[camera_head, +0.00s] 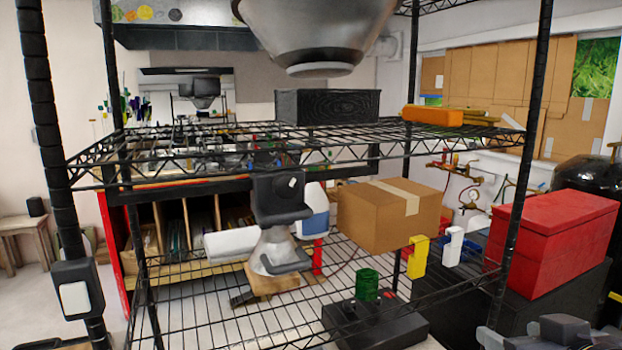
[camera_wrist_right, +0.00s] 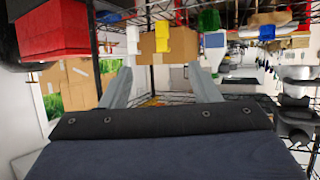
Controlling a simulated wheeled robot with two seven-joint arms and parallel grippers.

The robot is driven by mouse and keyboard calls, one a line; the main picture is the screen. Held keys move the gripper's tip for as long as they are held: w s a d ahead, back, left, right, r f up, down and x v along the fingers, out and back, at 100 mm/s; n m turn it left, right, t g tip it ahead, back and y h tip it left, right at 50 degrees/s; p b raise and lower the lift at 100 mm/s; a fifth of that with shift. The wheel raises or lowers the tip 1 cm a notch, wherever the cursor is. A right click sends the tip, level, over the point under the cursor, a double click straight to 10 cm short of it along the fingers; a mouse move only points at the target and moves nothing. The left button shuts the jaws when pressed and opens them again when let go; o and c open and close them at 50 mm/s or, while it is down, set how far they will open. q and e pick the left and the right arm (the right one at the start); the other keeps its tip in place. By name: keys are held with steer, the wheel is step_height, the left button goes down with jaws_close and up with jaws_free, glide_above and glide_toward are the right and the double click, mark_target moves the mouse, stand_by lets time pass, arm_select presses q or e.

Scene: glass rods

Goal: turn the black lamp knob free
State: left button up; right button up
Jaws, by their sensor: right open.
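My right gripper (camera_head: 548,335) is at the bottom right edge of the head view, partly cut off, in front of the shelf. In the right wrist view the two grey fingers (camera_wrist_right: 160,76) stand apart with nothing between them. A silver cone-shaped thing with black parts (camera_head: 275,258), perhaps the lamp, stands on the lower wire shelf. A large silver dome (camera_head: 310,28) is at the top of the head view. I cannot make out for certain which black part is the lamp knob. My right gripper is well apart from these things. My left gripper is not in view.
The lower shelf (camera_head: 200,315) bears a cardboard box (camera_head: 385,218), yellow (camera_head: 415,257) and white (camera_head: 451,247) pieces and a black box (camera_head: 372,325) with a green coil (camera_head: 367,284). Black posts (camera_head: 527,140) frame the shelf. A red toolbox (camera_head: 550,243) stands at right.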

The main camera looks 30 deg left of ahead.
steer(key=s+a+r+n+y, duration=0.1)
steer(key=a+r+n+y, duration=0.15)
steer(key=a+r, duration=0.4)
steer(key=s+a+r+n+y, duration=0.1)
steer(key=a+r+n+y, duration=0.2)
steer(key=a, duration=0.6)
steer(key=n+y+p, duration=0.1)
steer(key=n+y, duration=0.1)
steer(key=y, duration=0.1)
glide_toward(289, 188)
steer(key=w, duration=0.2)
steer(key=shift+g, duration=0.4)
steer(key=x, duration=0.2)
steer(key=p+x, duration=0.1)
steer(key=x, duration=0.1)
steer(key=s+x, duration=0.1)
steer(key=x, duration=0.2)
steer(key=shift+a+r+p, duration=0.3)
steer(key=shift+a, duration=0.15)
steer(key=shift+w+a, duration=0.35)
steer(key=shift+w, duration=0.05)
steer(key=shift+c, duration=0.3)
steer(key=shift+f, duration=0.1)
steer(key=c, duration=0.9)
